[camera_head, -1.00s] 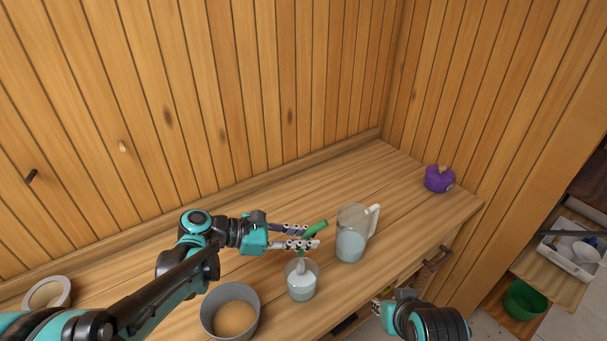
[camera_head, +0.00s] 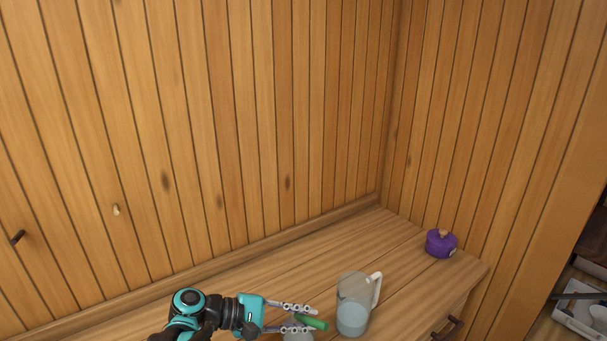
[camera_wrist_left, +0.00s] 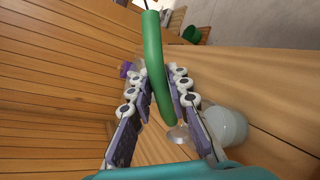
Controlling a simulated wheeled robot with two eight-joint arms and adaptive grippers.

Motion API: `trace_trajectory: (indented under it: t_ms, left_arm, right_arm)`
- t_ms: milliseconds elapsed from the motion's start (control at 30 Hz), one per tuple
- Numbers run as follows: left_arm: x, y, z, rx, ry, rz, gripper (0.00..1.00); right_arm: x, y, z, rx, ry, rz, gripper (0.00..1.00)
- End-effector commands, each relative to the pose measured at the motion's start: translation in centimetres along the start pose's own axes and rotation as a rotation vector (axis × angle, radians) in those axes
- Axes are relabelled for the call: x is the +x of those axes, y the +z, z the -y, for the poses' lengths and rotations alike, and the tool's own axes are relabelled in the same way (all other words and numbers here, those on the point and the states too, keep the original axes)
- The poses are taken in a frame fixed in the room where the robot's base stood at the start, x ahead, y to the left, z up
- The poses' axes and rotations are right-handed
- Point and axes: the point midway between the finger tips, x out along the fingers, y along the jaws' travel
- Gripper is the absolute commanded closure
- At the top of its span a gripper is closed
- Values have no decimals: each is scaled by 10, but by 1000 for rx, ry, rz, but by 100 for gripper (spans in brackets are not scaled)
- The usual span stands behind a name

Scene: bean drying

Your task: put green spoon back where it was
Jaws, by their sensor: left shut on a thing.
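My left gripper (camera_head: 308,318) is shut on the green spoon (camera_head: 314,323), just left of the clear pitcher. In the left wrist view the green handle (camera_wrist_left: 153,60) runs between the two fingers (camera_wrist_left: 165,95), and a shiny metal end (camera_wrist_left: 178,134) shows near the finger bases. In the head view the spoon slants slightly down to the right. My right gripper is out of view.
The clear pitcher (camera_head: 352,310) with pale liquid stands close right of the gripper. A purple pot (camera_head: 440,243) stands at the counter's right end. The counter (camera_head: 300,262) behind the gripper is clear up to the wall. A pale vessel (camera_head: 297,336) is partly cut off below the gripper.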

Motion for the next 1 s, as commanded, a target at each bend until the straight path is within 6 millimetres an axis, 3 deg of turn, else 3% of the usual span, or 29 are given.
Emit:
trace_trajectory:
  t_ms: [200, 567, 800, 1000]
  left_arm:
    - [0, 0, 0, 281, 0, 0, 100]
    - [0, 0, 0, 337, 0, 0, 100]
    - [0, 0, 0, 633, 0, 0, 100]
    - [0, 0, 0, 719, 0, 0, 100]
  right_arm:
    - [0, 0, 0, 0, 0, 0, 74]
    - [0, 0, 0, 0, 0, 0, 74]
    - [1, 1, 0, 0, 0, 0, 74]
    - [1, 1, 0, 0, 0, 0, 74]
